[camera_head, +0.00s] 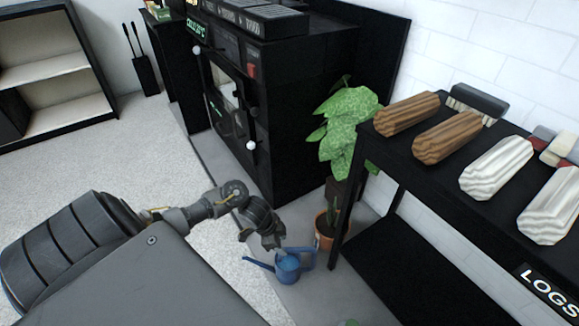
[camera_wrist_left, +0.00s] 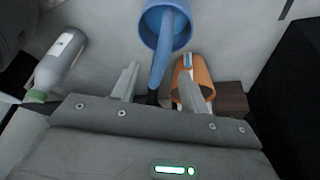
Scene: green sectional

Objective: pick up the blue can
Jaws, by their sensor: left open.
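The blue can (camera_head: 288,270) is a small watering can standing on the grey floor strip, its thin spout pointing left and its handle on the right. My left gripper (camera_head: 264,238) is just above it, pointing down, with its fingertips close to the can's top. In the left wrist view the can (camera_wrist_left: 152,28) shows at the top, and a blue bar, likely its handle, runs down toward the gap between the open fingers (camera_wrist_left: 158,88). I cannot tell whether the fingers touch it. My right gripper is not in view.
An orange plant pot (camera_head: 323,232) stands close behind the can; it also shows beside the right finger (camera_wrist_left: 203,76). A black log shelf (camera_head: 400,165) is at right, a black stove (camera_head: 285,110) behind. A grey bottle (camera_wrist_left: 62,58) lies left in the wrist view. Pale carpet (camera_head: 130,150) is clear.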

